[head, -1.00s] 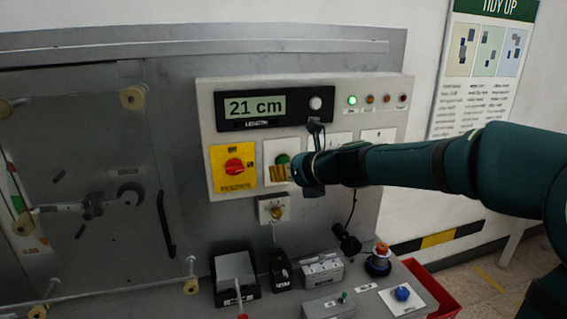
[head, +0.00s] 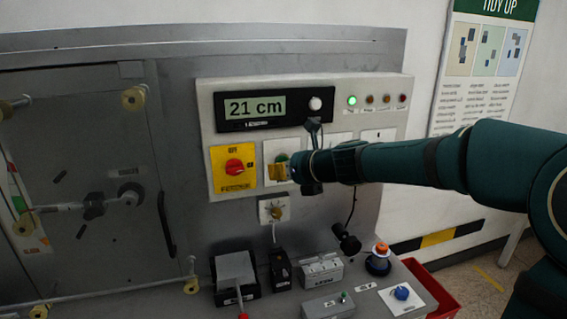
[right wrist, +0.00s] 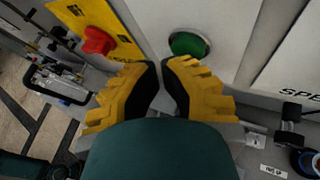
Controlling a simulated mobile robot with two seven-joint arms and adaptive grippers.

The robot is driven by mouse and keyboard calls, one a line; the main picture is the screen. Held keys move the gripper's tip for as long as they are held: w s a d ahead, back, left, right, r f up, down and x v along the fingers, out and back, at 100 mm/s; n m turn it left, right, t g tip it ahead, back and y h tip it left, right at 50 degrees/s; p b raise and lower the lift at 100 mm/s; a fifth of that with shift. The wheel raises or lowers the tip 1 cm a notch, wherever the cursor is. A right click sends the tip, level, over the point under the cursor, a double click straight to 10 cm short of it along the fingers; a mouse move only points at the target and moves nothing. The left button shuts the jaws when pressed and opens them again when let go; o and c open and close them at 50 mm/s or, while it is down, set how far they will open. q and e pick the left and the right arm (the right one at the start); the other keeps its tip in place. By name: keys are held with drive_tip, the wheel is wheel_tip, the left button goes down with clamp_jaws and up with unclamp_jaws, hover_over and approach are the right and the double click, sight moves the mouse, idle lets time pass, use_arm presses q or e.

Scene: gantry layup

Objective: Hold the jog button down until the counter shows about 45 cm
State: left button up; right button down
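The counter display (head: 254,107) on the grey control panel reads 21 cm. A green round button (head: 282,158) sits on a white plate below it; its label is not readable, so I cannot confirm it is the jog button. My right gripper (head: 278,172), with yellow fingers, is at this plate, just below and in front of the button. In the right wrist view the fingertips (right wrist: 161,66) are together with nothing between them, and the green button (right wrist: 190,44) shows just past them. I cannot tell whether they touch it. My left gripper is not in view.
A red rotary switch (head: 235,166) on a yellow plate is left of the button. A small knob (head: 275,209) is below. Several boxes and a blue knob (head: 402,293) stand on the ledge. A green lamp (head: 352,100) is lit at the panel's upper right.

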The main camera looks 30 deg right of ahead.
drive_tip(key=shift+w+d, duration=0.1)
drive_tip(key=shift+w, duration=0.25)
idle(0.3)
idle(3.2)
drive_tip(key=shift+s+a, duration=0.2)
drive_tip(key=shift+s, duration=0.65)
drive_tip(key=shift+s+a, duration=0.2)
drive_tip(key=shift+s, duration=0.6)
drive_tip(key=shift+s+a, duration=0.2)
drive_tip(key=shift+s, duration=0.65)
drive_tip(key=shift+s+a, duration=0.2)
drive_tip(key=shift+s, duration=0.6)
